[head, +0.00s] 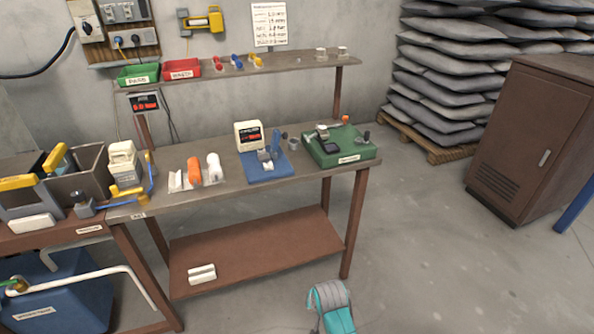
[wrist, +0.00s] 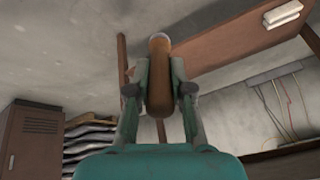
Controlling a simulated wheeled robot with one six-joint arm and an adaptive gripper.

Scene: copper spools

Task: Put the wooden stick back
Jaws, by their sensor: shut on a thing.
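The wooden stick (wrist: 159,75) is a brown, rounded bar with a paler end at the top of the wrist view. My gripper (wrist: 159,90) is shut on it, with one grey-green finger on each side. The stick points away from the wrist and is clear of any surface that I can make out. In the head view only a teal part of my arm shows at the bottom edge; the fingers and the stick cannot be made out there.
A workbench (head: 225,193) carries a blue mat (head: 262,180), a green box (head: 340,153) and an orange roll (head: 194,171). Its lower shelf (head: 255,250) holds a white block (head: 202,273). A brown cabinet (head: 520,140) stands right. The floor between is clear.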

